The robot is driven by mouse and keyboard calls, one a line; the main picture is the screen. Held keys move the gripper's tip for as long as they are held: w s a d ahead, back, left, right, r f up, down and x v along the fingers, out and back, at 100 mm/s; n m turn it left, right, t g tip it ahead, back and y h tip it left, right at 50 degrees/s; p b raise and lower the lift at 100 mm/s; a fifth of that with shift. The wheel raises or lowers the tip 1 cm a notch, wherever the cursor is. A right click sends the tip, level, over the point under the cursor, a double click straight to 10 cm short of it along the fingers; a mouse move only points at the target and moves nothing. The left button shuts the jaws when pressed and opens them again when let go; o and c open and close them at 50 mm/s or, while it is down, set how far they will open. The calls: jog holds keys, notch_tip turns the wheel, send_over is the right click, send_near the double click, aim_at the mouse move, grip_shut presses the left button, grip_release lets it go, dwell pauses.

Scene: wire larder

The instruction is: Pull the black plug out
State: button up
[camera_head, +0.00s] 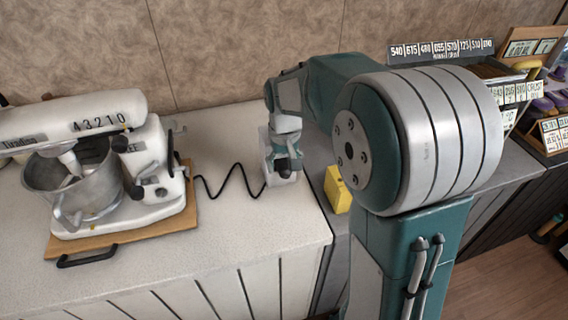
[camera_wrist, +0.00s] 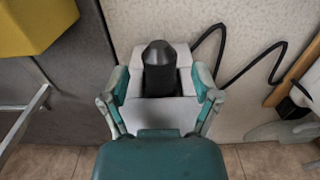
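The black plug (camera_wrist: 160,68) stands in a white socket block (camera_wrist: 150,112) in the wrist view, its cable running off to the right. My gripper (camera_wrist: 160,84) is open, with one finger on each side of the plug. A gap shows between each finger and the plug. In the head view my gripper (camera_head: 284,158) is over the socket block (camera_head: 279,180) on the white counter, and it mostly hides the plug. The black cable (camera_head: 232,182) zigzags from the block to the stand mixer (camera_head: 92,165).
The mixer stands on a wooden board (camera_head: 130,236) at the left. A yellow block (camera_head: 337,188) is close to the right of the socket block, on the grey counter; it also shows in the wrist view (camera_wrist: 35,25). The wall is behind. The front of the white counter is clear.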

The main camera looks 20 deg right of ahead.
grip_shut()
jog(key=shift+s, duration=0.1)
jog(key=shift+s, duration=2.9)
jog(key=shift+s, duration=2)
